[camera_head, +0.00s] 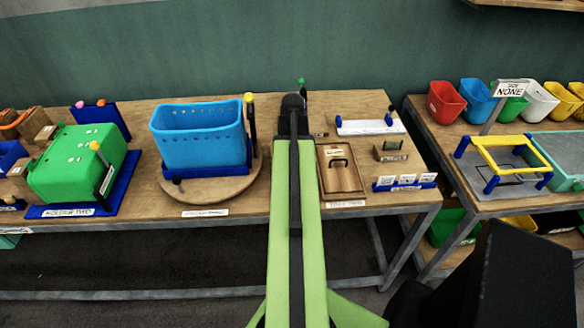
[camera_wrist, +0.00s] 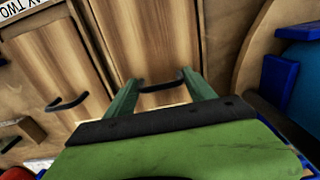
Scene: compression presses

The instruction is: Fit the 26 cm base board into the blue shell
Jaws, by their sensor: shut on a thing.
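The blue shell (camera_head: 198,138) is an open-topped bin with small holes along its rim. It sits in a dark blue cradle on a round wooden turntable (camera_head: 235,185). In the wrist view my gripper (camera_wrist: 161,82) is shut on the dark handle of a wooden board (camera_wrist: 145,45). A second wooden board (camera_wrist: 58,72) with a like handle lies beside it; it also shows in the head view (camera_head: 341,180). In the head view my arm hides the held board and the fingertips. I cannot read either board's length or tell whether the held one is lifted.
A green shell (camera_head: 75,165) sits in a blue holder at the left. A white bar with blue ends (camera_head: 370,127) and a small card stand (camera_head: 404,183) are right of the boards. A black-and-yellow post (camera_head: 251,118) stands at the turntable. Coloured bins (camera_head: 446,102) line the right table.

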